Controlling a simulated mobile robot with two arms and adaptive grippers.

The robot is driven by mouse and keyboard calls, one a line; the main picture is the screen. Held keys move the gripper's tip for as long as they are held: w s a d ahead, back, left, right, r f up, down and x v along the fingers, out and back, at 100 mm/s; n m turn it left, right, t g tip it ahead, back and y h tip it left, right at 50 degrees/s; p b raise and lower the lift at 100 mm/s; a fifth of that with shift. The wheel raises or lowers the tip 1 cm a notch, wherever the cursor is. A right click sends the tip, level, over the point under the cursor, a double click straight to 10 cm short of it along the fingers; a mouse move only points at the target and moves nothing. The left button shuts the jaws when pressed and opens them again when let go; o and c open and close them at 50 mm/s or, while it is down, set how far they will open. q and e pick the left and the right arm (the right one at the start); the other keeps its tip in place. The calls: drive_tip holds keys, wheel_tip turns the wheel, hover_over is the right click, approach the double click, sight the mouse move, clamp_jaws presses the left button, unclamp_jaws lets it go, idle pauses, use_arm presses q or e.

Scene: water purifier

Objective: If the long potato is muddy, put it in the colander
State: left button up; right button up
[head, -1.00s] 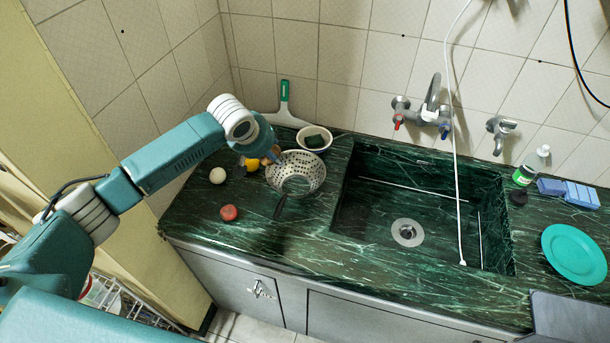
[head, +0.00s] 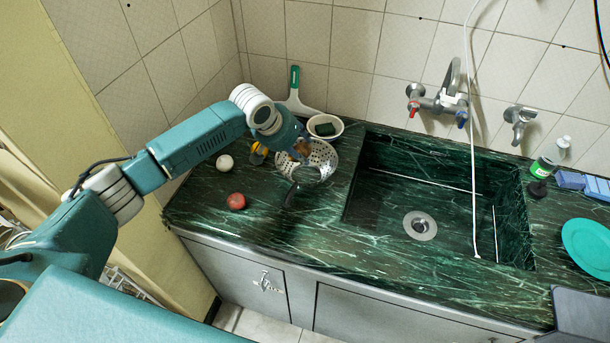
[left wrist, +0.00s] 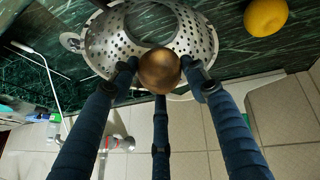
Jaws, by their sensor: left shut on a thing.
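My left gripper (head: 292,147) is over the colander (head: 325,158) in the head view, its fingers pointing down toward it. In the left wrist view, the fingers of the left gripper (left wrist: 160,78) are closed around a brown potato (left wrist: 160,66), seen end-on, so its length is hard to judge. Its skin looks brown; I cannot make out clear mud patches. The perforated metal colander (left wrist: 130,30) lies just beyond the potato there; I cannot tell whether they touch. The right gripper is out of view.
A red round thing (head: 236,201) and a white ball-like thing (head: 224,162) lie left on the counter. A yellow fruit (head: 257,152) is beside my gripper. A white bowl (head: 325,118) stands behind the colander. The sink (head: 390,215) is to the right; a teal plate (head: 588,247) is farther right.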

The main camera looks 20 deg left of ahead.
use_arm(q)
drive_tip(key=shift+f, duration=0.25)
drive_tip(key=shift+r, duration=0.1)
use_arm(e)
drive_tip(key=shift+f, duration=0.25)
use_arm(q)
drive_tip(key=o, duration=1.2)
drive_tip(key=shift+o, duration=0.7)
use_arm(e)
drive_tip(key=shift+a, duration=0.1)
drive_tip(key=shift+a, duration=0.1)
use_arm(q)
drive_tip(key=v, duration=1.2)
